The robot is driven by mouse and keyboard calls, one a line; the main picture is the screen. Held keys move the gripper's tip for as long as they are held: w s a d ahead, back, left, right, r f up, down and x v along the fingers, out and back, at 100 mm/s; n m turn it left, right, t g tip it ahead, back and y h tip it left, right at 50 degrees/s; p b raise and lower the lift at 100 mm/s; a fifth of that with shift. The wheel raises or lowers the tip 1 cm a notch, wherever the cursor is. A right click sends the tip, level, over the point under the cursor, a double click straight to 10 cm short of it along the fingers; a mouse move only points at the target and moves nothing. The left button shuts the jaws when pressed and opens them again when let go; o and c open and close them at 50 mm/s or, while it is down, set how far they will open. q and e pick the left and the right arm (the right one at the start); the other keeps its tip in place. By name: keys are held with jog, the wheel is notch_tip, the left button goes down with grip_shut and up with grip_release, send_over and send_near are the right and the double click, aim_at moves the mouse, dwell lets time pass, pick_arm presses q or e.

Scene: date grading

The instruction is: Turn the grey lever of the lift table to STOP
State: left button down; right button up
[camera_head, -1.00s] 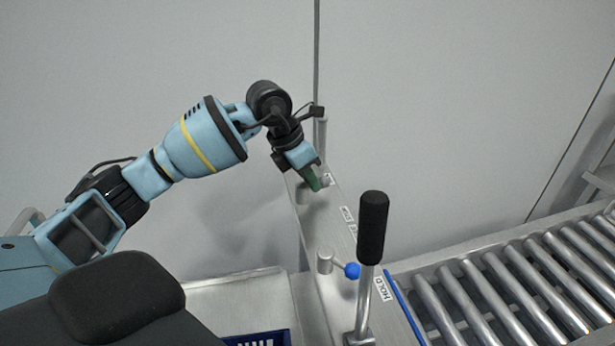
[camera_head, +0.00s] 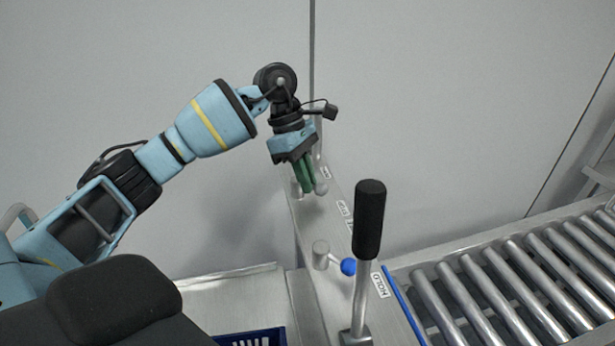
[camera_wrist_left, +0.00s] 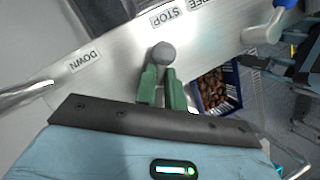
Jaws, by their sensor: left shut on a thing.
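The grey lever (camera_head: 321,187) has a round grey knob and sits on the metal panel (camera_head: 330,225) of the lift table. In the left wrist view its knob (camera_wrist_left: 163,54) shows between the green fingertips, close to the STOP label (camera_wrist_left: 165,16) and farther from the DOWN label (camera_wrist_left: 85,61). My left gripper (camera_head: 309,188) reaches down to the panel and is shut on the lever; its fingers (camera_wrist_left: 162,82) hide the rest of the lever in the left wrist view. My right gripper is not in view.
A blue-knobbed lever (camera_head: 348,267) and a tall black-handled lever (camera_head: 369,220) stand nearer on the same panel, by the HOLD label (camera_head: 379,285). A roller conveyor (camera_head: 500,280) runs at right. A blue crate (camera_wrist_left: 231,102) holds brown dates. A wall rises behind.

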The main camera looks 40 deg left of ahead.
pick_arm(q)
jog(key=shift+s+d+r+m+g, duration=0.1)
jog(key=shift+d+r+m+g, duration=0.1)
jog(key=shift+m, duration=0.4)
jog(key=shift+d+r+m+g, duration=0.1)
jog(key=shift+m+g, duration=0.1)
jog(key=shift+m, duration=0.4)
jog(key=c, duration=1.5)
grip_release()
jog(key=shift+f, duration=0.1)
jog(key=shift+s, duration=0.1)
jog(key=shift+a+b, duration=0.1)
jog(key=shift+b, duration=0.2)
jog(key=shift+a, duration=0.1)
jog(key=v, duration=0.7)
jog(key=shift+r, duration=0.4)
